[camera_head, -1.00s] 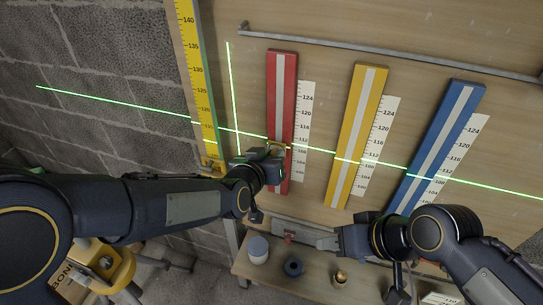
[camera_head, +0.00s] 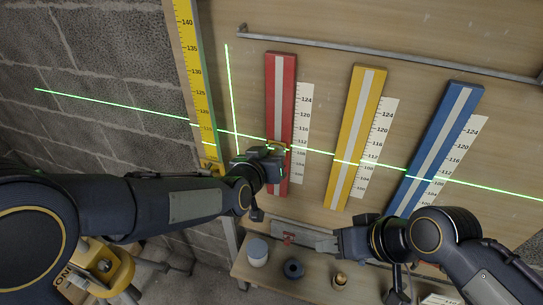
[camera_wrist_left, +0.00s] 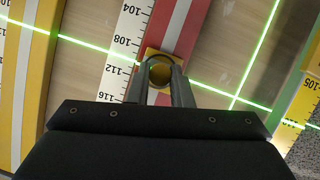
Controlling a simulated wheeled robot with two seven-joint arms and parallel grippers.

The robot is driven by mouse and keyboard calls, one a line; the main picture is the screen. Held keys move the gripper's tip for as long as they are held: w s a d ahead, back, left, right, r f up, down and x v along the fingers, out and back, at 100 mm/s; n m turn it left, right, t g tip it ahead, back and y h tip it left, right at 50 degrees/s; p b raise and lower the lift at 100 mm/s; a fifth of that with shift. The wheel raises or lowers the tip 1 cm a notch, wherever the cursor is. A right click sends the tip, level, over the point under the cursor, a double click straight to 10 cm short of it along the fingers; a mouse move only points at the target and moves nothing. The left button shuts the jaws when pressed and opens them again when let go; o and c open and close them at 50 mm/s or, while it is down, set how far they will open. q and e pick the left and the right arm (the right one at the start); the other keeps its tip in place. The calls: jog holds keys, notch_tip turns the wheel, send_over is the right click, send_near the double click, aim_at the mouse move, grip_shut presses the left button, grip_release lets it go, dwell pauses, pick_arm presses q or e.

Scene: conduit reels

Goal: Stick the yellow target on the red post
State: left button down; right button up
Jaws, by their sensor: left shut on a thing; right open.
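The red post (camera_head: 280,85) is a red board with a pale centre stripe, upright on the wooden panel; it also shows in the left wrist view (camera_wrist_left: 186,25). My left gripper (camera_head: 280,151) is in front of its lower part. In the left wrist view, the left gripper's fingers (camera_wrist_left: 164,75) are shut on the yellow target (camera_wrist_left: 149,53), a small yellow plate over the post's stripe near the 108–112 marks. Whether the target touches the post I cannot tell. My right gripper (camera_head: 322,243) is open, low above the bench, away from the posts.
A yellow post (camera_head: 344,150) and a blue post (camera_head: 418,178) stand to the right, each with a white scale. Green laser lines cross the panel. A tall yellow ruler (camera_head: 194,75) is at left. The bench (camera_head: 315,270) holds a white-lidded jar (camera_head: 258,252) and a dark ring (camera_head: 293,268).

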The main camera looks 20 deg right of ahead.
pick_arm(q)
jog(key=c, duration=0.7)
grip_release()
jog(key=shift+c, duration=0.2)
jog(key=s+a, duration=0.5)
jog(key=s, duration=0.2)
jog(key=shift+s+b, duration=0.3)
dwell(0.4)
jog(key=shift+a, duration=0.1)
